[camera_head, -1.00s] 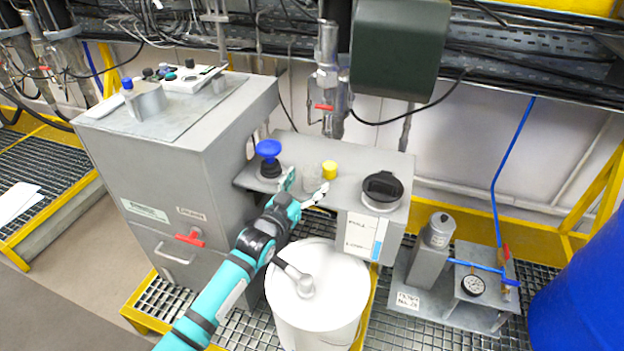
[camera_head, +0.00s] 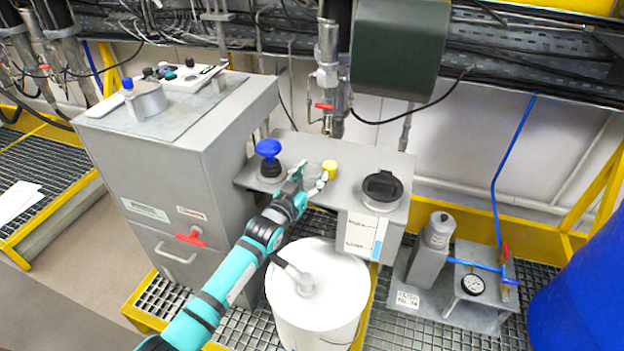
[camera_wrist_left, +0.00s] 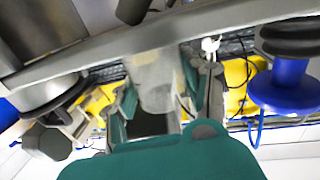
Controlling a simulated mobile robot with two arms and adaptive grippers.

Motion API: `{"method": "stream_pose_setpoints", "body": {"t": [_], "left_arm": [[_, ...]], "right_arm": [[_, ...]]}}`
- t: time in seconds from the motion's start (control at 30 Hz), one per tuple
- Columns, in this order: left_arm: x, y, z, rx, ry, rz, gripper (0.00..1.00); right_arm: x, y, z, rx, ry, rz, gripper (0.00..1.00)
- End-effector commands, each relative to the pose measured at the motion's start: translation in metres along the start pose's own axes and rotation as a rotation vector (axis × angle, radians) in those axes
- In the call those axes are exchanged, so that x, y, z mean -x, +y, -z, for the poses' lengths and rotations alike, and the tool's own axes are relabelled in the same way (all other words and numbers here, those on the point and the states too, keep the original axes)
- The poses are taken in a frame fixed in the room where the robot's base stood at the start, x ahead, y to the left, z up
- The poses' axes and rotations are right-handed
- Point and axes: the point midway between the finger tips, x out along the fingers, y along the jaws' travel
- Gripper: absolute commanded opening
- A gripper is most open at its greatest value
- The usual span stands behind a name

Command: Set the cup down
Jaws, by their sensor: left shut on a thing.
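My left gripper (camera_head: 310,178) reaches over the grey shelf (camera_head: 345,160), between the blue-topped knob (camera_head: 268,150) and the yellow cap (camera_head: 330,167). In the left wrist view its fingers (camera_wrist_left: 157,110) are shut on a pale, see-through cup (camera_wrist_left: 155,80). In the head view the cup is very faint against the grey metal and partly hidden by the fingers. I cannot tell whether its base touches the shelf. My right gripper is not in view.
A black round lid (camera_head: 382,188) sits at the shelf's right end. A white drum (camera_head: 335,290) stands in front, below my arm. A grey cabinet (camera_head: 180,170) is on the left, and a dark green box (camera_head: 398,45) hangs above the shelf.

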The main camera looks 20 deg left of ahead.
Motion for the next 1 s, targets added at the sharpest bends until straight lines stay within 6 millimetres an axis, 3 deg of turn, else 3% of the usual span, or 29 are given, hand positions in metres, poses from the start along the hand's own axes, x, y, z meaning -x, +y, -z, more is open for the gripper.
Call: {"method": "stream_pose_setpoints", "body": {"t": [0.27,0.5,1.0], "left_arm": [[0.000,0.000,0.007,0.000,0.001,0.000,0.30],[0.000,0.000,0.038,-0.001,0.005,0.000,0.30],[0.116,0.048,0.045,0.002,-0.001,0.000,0.30]], "right_arm": [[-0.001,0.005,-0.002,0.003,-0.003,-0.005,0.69],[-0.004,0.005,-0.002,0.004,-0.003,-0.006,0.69],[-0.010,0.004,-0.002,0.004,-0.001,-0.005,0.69]]}}
